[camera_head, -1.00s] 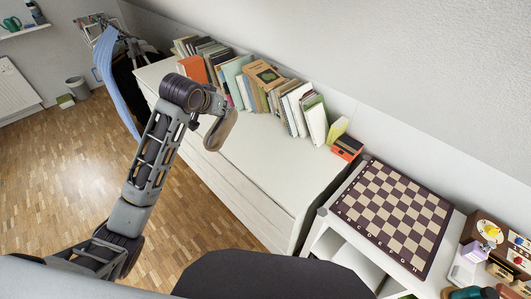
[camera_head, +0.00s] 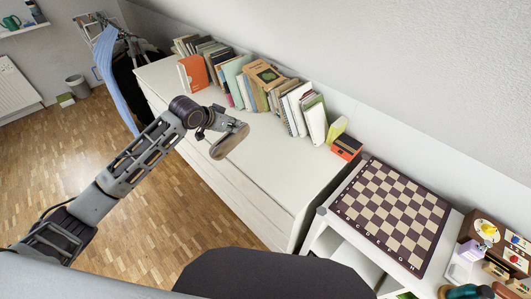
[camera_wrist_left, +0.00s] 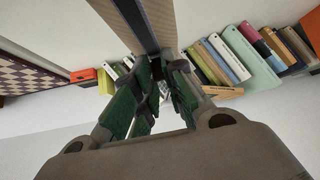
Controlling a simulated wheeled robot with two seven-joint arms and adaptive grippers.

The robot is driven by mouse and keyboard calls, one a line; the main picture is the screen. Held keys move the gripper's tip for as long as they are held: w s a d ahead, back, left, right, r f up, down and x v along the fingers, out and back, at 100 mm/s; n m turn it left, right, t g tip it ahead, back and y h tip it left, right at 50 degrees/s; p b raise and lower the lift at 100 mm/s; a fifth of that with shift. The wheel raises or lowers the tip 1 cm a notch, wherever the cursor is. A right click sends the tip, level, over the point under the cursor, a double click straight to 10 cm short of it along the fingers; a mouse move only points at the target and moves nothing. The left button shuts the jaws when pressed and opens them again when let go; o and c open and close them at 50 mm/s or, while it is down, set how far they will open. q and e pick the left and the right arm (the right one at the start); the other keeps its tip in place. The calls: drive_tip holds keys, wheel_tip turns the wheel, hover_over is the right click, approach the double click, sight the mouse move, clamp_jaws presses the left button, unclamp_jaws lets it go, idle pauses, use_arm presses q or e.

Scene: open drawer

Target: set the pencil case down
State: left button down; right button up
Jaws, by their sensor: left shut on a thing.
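The pencil case (camera_head: 229,143) is a tan-brown, elongated thing with a dark edge. My left gripper (camera_head: 222,124) is shut on it and holds it near the front edge of the white dresser top (camera_head: 270,155). In the left wrist view, the case (camera_wrist_left: 146,22) runs up from between the green-padded fingers of the left gripper (camera_wrist_left: 155,75) to the top edge. The head view does not show clearly whether the case touches the dresser top. My right gripper is not in view.
A row of books (camera_head: 262,78) stands along the back of the dresser, with an orange box (camera_head: 347,146) at its right end. The dresser top in front of the books is clear. A chessboard (camera_head: 392,213) lies on a white unit to the right.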

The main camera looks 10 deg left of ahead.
sight(243, 134)
use_arm(q)
drive_tip(key=d+f, duration=0.1)
drive_tip(key=s+d+f+m, duration=0.1)
drive_tip(key=shift+s+d+f+h, duration=0.1)
drive_tip(key=shift+s+f+h, duration=0.05)
drive_tip(key=shift+f+h, duration=0.25)
drive_tip(key=shift+s+d+r+m+g+h, duration=0.15)
drive_tip(key=shift+d+m+g, duration=0.1)
drive_tip(key=shift+d, duration=0.15)
drive_tip(key=shift+s+d+m+g+h, duration=0.15)
drive_tip(key=shift+d+m, duration=0.1)
drive_tip(key=shift+d, duration=0.1)
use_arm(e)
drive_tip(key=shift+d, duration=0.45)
use_arm(q)
drive_tip(key=shift+w, duration=0.1)
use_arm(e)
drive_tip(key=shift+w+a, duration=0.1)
